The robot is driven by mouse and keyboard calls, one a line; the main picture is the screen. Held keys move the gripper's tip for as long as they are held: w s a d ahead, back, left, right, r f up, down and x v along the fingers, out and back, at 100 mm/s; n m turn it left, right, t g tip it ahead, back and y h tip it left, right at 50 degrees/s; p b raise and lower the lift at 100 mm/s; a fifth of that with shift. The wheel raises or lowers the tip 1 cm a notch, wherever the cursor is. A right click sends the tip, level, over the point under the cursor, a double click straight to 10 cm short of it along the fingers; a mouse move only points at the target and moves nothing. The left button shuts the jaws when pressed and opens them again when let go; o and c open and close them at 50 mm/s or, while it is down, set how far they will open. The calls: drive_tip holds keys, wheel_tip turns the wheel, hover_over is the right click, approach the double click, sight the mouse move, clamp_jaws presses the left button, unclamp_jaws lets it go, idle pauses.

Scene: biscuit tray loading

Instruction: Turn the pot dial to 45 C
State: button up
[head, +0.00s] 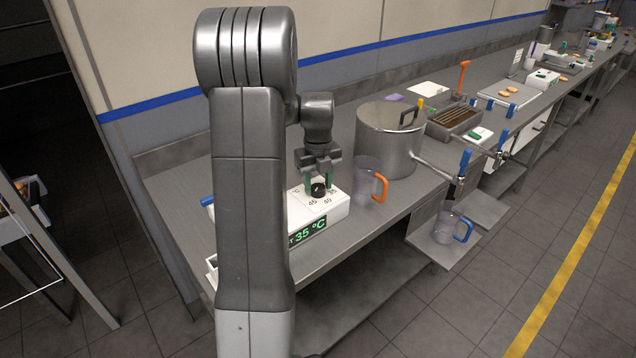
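The dial box (334,214) is white and stands at the near end of the steel bench, partly hidden behind my arm. Its green display (309,231) reads 35 °C. The black dial (318,190) is on its top, with printed marks around it, 45 and 40 among those legible. My gripper (319,182) points down over the dial, with its green-padded fingers on either side of the knob. I cannot tell whether the fingers touch it. The steel pot (385,140) stands behind and to the right of the box, with a lid and a black handle.
A clear jug with an orange handle (368,182) stands close to the right of the box. A jug with a blue handle (450,228) is on a lower shelf under the pot's tap. Trays and tools line the bench further back.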

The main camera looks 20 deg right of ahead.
sight(318, 187)
drive_tip(key=shift+o, duration=1.1)
wheel_tip(318, 187, up, 14)
drive_tip(key=shift+f+b, duration=0.15)
drive_tip(key=shift+b, duration=0.3)
wheel_tip(318, 187, down, 14)
drive_tip(key=shift+r+p, duration=0.1)
drive_tip(key=shift+p, duration=0.35)
